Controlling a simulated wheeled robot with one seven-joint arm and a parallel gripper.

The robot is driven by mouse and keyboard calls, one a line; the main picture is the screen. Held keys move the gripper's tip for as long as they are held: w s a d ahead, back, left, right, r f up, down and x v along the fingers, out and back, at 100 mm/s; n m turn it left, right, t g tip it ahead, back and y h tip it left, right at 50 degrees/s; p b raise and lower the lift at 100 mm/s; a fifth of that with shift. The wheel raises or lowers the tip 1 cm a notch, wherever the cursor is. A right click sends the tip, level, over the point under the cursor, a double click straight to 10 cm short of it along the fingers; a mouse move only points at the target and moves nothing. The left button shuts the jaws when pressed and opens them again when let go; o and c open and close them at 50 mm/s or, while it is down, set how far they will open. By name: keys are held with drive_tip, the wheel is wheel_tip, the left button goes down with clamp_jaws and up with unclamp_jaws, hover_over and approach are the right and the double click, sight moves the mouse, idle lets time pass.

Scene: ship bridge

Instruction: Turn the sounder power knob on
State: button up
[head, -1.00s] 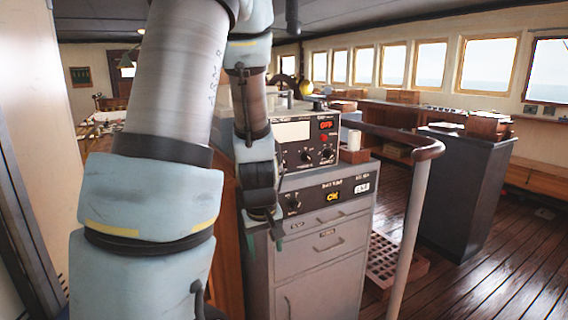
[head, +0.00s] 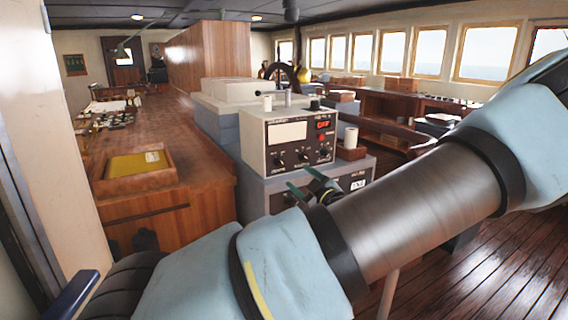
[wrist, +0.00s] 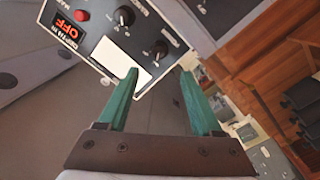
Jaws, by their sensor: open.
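The sounder unit (head: 268,137) is a pale box with a black front, a blank white panel, a red OFF display (head: 323,124) and a row of dark knobs along its lower front. In the wrist view the box is turned round, with the OFF display (wrist: 67,31), one knob (wrist: 124,16) and another knob (wrist: 160,49) showing. I cannot read which knob is marked power. My gripper (head: 301,179) is open and empty, its green fingers just below the unit's front. In the wrist view my gripper (wrist: 159,72) has its fingertips apart, near the box edge, touching no knob.
The unit stands on a grey cabinet (head: 254,198), its lower panel mostly hidden by my arm. A wooden counter (head: 203,143) with a yellow item in a tray (head: 140,172) lies left. A white cup (head: 351,138) stands right. A wooden handrail (head: 385,126) runs behind.

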sight(282, 163)
drive_tip(key=p+x, duration=0.3)
drive_tip(key=x, duration=0.6)
drive_tip(key=shift+w+r+p, duration=0.15)
drive_tip(key=shift+w+p, duration=0.2)
drive_tip(key=shift+p, duration=0.05)
drive_tip(key=shift+w+a, duration=0.25)
drive_tip(key=shift+w, duration=0.2)
clamp_jaws()
